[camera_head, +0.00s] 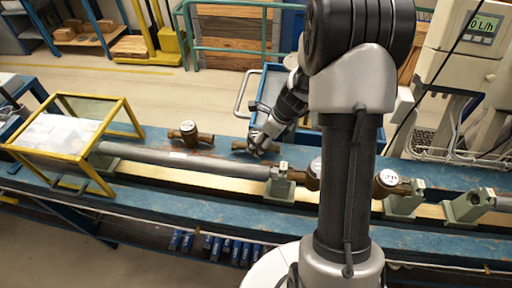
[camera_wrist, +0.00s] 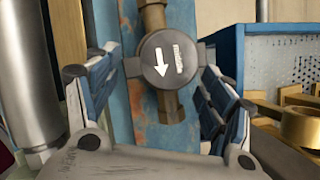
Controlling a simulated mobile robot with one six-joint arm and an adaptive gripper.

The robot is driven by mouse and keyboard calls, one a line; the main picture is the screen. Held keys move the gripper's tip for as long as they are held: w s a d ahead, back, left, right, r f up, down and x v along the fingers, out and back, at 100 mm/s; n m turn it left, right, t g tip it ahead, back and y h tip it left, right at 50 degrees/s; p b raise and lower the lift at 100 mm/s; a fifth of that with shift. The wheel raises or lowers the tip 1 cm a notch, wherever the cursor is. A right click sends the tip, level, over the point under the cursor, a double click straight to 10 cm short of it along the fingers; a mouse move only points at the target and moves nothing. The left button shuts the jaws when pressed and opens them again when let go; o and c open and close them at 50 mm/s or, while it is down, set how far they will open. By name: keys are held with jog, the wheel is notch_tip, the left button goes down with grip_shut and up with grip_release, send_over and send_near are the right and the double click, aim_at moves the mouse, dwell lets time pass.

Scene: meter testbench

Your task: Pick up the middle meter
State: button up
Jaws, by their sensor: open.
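A brass meter with a dark round cap bearing a white arrow (camera_wrist: 166,62) lies on the blue bench in the wrist view. My gripper (camera_wrist: 157,65) is open, with one finger on each side of this meter's cap; contact cannot be told. In the head view my gripper (camera_head: 257,148) is low over the bench, and the brass pipe end of this meter (camera_head: 239,146) shows beside it, the rest hidden by the gripper. Another loose meter (camera_head: 189,133) lies to the left. More meters (camera_head: 389,181) sit in the bench line, one (camera_head: 314,174) partly hidden by my arm.
A long grey pipe (camera_head: 190,161) and green clamps (camera_head: 281,183) run along the bench in front of the gripper. A yellow-framed box (camera_head: 75,137) stands left. A blue perforated bin (camera_wrist: 270,70) with brass parts is right of the gripper in the wrist view.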

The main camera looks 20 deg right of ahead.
jog(key=x, duration=0.1)
jog(key=b+x, duration=0.1)
jog(key=x, duration=0.1)
jog(key=b+x, duration=0.1)
jog(key=x, duration=0.1)
jog(key=shift+w+r, duration=0.15)
jog(key=shift+w, duration=0.1)
jog(key=shift+r, duration=0.1)
jog(key=shift+c, duration=0.4)
jog(key=c, duration=1.7)
